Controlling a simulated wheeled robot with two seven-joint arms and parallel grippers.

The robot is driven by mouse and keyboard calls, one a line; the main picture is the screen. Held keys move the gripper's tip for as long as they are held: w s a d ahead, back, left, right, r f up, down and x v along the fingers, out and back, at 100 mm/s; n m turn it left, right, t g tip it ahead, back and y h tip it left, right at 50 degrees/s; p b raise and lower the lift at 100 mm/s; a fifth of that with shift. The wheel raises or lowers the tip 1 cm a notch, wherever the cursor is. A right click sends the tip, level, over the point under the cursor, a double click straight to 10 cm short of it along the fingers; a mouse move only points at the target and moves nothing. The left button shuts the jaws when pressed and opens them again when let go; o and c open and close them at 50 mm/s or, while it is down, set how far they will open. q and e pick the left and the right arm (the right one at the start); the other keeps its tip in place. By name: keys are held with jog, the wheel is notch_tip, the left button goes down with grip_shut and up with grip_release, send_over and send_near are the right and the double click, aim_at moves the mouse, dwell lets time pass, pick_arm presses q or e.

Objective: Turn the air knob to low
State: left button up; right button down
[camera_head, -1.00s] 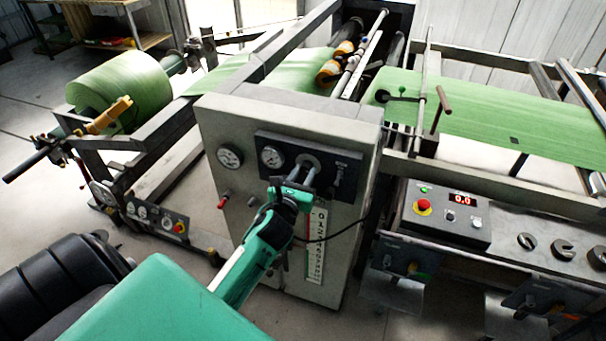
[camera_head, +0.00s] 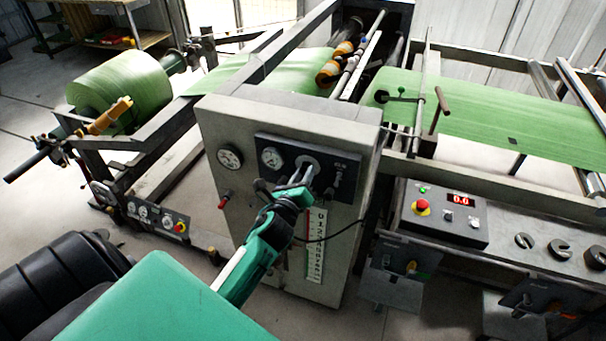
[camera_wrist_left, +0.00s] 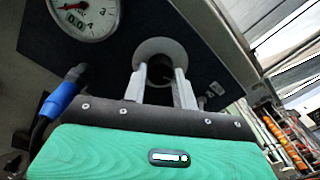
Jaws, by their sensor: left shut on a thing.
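The air knob (camera_head: 309,162) is on the dark panel (camera_head: 345,163) on the grey cabinet's front. In the left wrist view the round grey knob plate (camera_wrist_left: 162,48) is behind the fingertips, and its middle is dark. My left gripper (camera_head: 304,172) is shut on the knob, with its fingers reaching straight at the panel. Its two fingers also show in the left wrist view (camera_wrist_left: 158,76), with a gap between them. The fingers hide much of the knob, and I cannot read its setting marks. My right gripper is not in view.
A pressure gauge (camera_head: 272,158) sits left of the knob on the panel, with another gauge (camera_head: 229,158) farther left. A small lever switch (camera_head: 339,175) is to the right.

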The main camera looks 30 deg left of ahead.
pick_arm(q)
jog(key=n+p, duration=0.1)
jog(key=n, duration=0.6)
jog(key=n+p, duration=0.1)
jog(key=n, duration=0.7)
jog(key=shift+r+n, duration=0.2)
jog(key=shift+n, duration=0.1)
jog(key=n+p, duration=0.1)
jog(key=n, duration=0.4)
jog(key=shift+p, duration=0.3)
jog(key=n+p, duration=0.1)
jog(key=n, duration=0.4)
jog(key=shift+n, duration=0.4)
jog(key=n+p, duration=0.1)
jog(key=n, duration=0.4)
jog(key=shift+p, duration=0.35)
jog(key=n, duration=0.5)
jog(key=shift+a+f+n+p, duration=0.1)
jog(key=shift+n+p, duration=0.25)
jog(key=shift+n, duration=2.05)
